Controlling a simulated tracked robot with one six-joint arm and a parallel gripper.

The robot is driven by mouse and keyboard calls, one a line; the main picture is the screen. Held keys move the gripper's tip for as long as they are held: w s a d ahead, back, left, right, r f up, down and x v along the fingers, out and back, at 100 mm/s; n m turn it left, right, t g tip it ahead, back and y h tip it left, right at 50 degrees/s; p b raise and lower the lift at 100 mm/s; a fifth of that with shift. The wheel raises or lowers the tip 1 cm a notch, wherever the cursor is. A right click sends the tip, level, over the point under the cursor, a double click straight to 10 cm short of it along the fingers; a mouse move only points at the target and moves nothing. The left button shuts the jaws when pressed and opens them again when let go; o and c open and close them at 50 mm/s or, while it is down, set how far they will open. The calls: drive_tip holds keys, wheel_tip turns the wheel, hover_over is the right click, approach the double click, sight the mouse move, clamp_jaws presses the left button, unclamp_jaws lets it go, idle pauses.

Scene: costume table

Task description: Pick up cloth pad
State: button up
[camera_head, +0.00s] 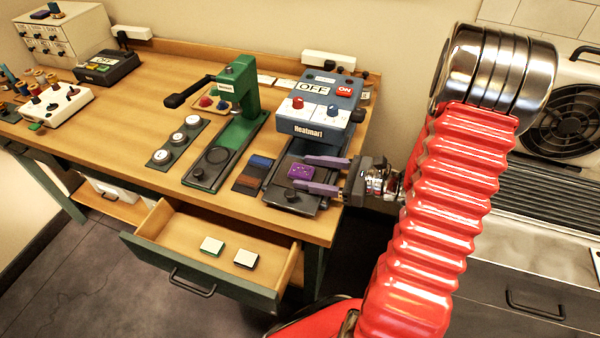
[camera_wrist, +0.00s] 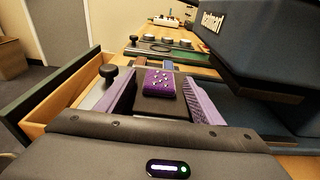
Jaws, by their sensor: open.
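A small purple pad with pale dots on top, which looks like the cloth pad (camera_head: 302,172), lies on the dark lower plate (camera_head: 294,201) of the Heatmart press. It also shows in the wrist view as the cloth pad (camera_wrist: 160,85), near the middle. My gripper (camera_head: 311,174) reaches in from the right, open, with its purple fingers on either side of the pad. In the wrist view my gripper (camera_wrist: 164,88) has one finger left and one right of the pad, with small gaps that are hard to judge.
The blue-grey press head (camera_head: 318,112) stands just behind the plate, and its body (camera_wrist: 255,50) fills the right of the wrist view. A green hand press (camera_head: 236,100) stands left. An open drawer (camera_head: 180,237) below holds two small blocks. Red and blue swatches (camera_head: 256,170) lie beside the plate.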

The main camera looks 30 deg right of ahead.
drive_tip(key=shift+c, duration=0.2)
drive_tip(key=c, duration=1.1)
